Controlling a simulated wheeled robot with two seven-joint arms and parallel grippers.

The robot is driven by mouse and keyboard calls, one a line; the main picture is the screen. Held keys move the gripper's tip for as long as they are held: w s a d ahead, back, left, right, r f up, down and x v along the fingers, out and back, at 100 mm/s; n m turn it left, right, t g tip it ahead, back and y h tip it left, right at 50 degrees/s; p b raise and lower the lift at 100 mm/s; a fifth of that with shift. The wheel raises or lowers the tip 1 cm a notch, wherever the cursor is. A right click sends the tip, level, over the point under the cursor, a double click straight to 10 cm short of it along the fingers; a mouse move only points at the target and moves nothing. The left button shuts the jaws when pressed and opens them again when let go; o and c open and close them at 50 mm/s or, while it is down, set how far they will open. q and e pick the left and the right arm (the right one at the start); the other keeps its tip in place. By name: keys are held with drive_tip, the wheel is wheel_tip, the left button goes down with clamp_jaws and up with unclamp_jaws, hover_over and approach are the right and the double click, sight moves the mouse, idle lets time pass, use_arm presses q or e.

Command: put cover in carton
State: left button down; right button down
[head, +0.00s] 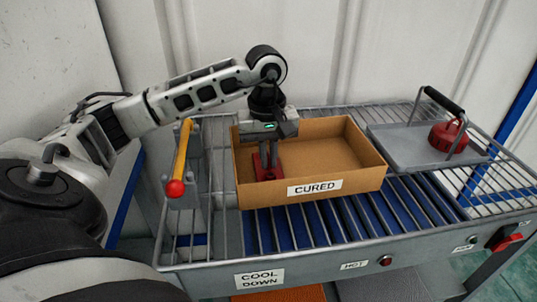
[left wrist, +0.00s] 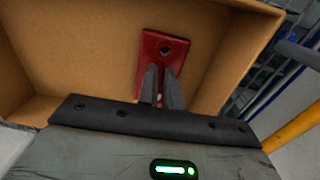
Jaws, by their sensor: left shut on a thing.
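A red cover (head: 267,166) is inside the open cardboard carton (head: 337,198) labelled CURED, toward its left end. My left gripper (head: 269,176) reaches down into the carton from above and is shut on the cover. In the left wrist view, the cover (left wrist: 163,50) shows as a red plate with a dark hole near its end, held between the two grey fingers (left wrist: 160,92). Its lower part is hidden by the fingers. Whether the cover touches the carton floor I cannot tell. My right gripper is not in view.
At right, a grey tray (head: 397,133) with a black handle (head: 444,100) carries a red part (head: 447,136). At left stands a yellow lever (head: 182,150) with a red knob (head: 175,188), close to the carton.

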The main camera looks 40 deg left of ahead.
use_arm(q)
drive_tip(key=shift+f, duration=0.1)
drive_tip(key=c, duration=1.6)
unclamp_jaws()
drive_tip(key=shift+o, duration=0.2)
wheel_tip(320, 180, up, 12)
drive_tip(key=p, duration=0.1)
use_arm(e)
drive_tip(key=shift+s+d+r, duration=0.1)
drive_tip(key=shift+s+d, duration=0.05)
use_arm(q)
drive_tip(key=shift+a, duration=0.1)
